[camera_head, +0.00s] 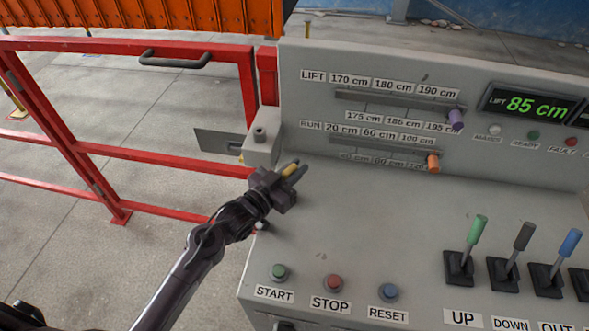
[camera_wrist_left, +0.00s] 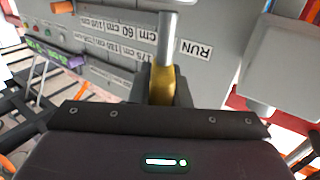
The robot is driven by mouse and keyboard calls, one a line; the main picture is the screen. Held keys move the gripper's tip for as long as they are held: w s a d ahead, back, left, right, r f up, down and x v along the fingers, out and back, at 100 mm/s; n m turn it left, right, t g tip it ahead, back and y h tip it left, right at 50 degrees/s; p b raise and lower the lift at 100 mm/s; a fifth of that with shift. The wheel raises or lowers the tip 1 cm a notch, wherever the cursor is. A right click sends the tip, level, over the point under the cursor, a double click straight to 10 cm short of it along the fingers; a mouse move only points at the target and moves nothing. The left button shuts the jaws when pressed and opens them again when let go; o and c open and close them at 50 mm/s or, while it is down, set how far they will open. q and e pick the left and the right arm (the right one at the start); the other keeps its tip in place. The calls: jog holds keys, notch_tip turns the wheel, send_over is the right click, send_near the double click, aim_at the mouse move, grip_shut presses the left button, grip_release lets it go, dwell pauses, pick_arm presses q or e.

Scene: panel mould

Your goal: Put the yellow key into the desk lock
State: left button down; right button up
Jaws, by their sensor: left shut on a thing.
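The yellow key (camera_head: 291,168) is held between the fingers of my left gripper (camera_head: 294,174), just above the left end of the grey desk panel. In the left wrist view, the yellow key (camera_wrist_left: 162,84) sits upright in the fingers, with a grey round shank beyond the yellow part. The gripper is shut on it. A grey block with a short round post (camera_head: 260,140) stands at the panel's left edge, just behind and left of the gripper; it may be the desk lock, but I cannot see a keyhole. The key appears apart from this block. My right gripper is out of view.
The desk panel carries an orange slider knob (camera_head: 433,163), a purple knob (camera_head: 457,119), START, STOP and RESET buttons (camera_head: 333,282), and several levers (camera_head: 462,261). A flat grey plate (camera_head: 217,142) juts left of the block. Red railing (camera_head: 150,165) runs along the left.

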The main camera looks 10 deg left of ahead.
pick_arm(q)
jog(key=shift+s+d+f+p, duration=0.15)
jog(key=shift+d+p, duration=0.05)
jog(key=shift+p, duration=0.35)
dwell(1.5)
jog(key=shift+f, duration=0.15)
dwell(0.3)
dwell(0.8)
